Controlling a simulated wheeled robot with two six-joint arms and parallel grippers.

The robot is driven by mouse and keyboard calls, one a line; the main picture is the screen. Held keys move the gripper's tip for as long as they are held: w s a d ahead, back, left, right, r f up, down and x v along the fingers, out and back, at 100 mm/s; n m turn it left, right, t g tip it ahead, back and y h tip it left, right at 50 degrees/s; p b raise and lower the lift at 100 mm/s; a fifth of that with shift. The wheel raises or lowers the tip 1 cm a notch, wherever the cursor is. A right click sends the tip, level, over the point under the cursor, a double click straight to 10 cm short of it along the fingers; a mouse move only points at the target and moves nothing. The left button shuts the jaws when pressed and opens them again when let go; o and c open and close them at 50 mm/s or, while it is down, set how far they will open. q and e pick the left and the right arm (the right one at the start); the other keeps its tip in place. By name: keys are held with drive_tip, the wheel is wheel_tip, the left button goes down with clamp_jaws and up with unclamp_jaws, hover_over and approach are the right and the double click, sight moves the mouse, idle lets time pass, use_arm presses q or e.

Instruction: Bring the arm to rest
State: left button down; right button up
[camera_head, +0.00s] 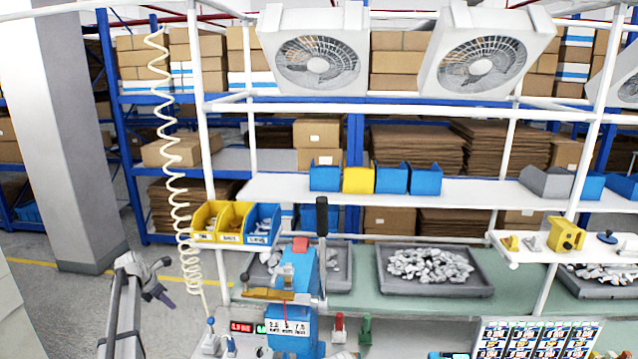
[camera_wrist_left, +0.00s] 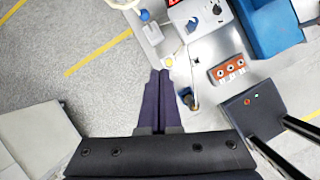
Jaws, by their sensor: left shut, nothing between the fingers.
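My left gripper (camera_head: 163,296) is at the lower left of the head view, at the end of my grey left arm (camera_head: 122,305). It hangs over the floor to the left of the bench, apart from the things on it. In the left wrist view its two dark fingers (camera_wrist_left: 164,100) lie together, shut, with nothing between them. They point toward the edge of the grey test station (camera_wrist_left: 205,50). My right gripper is not in view.
A blue lever press (camera_head: 303,280) with a black handle stands on the bench. Yellow and blue bins (camera_head: 222,221) and a coiled cream hose (camera_head: 172,150) are near my left arm. A grey tray of parts (camera_head: 435,285) sits further right. Floor at the left is clear.

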use_arm(q)
drive_tip(key=s+d+f+m+g+y, duration=0.2)
drive_tip(key=s+d+m+g, duration=0.2)
drive_tip(key=s+d+m, duration=2.85)
drive_tip(key=s+d+f+b, duration=0.2)
drive_tip(key=d+f+b, duration=0.1)
drive_tip(key=f+b, duration=0.3)
drive_tip(key=s+d+f+m+y+b, duration=0.1)
drive_tip(key=s+d+f+b, duration=0.1)
drive_tip(key=f+b, duration=0.5)
drive_tip(key=s+d+f+b, duration=0.3)
drive_tip(key=d+f+b, duration=0.1)
drive_tip(key=f+b, duration=0.3)
drive_tip(key=shift+d+g+b, duration=0.3)
drive_tip(key=shift+d+b, duration=0.05)
drive_tip(key=shift+d, duration=0.05)
drive_tip(key=shift+s+f, duration=0.1)
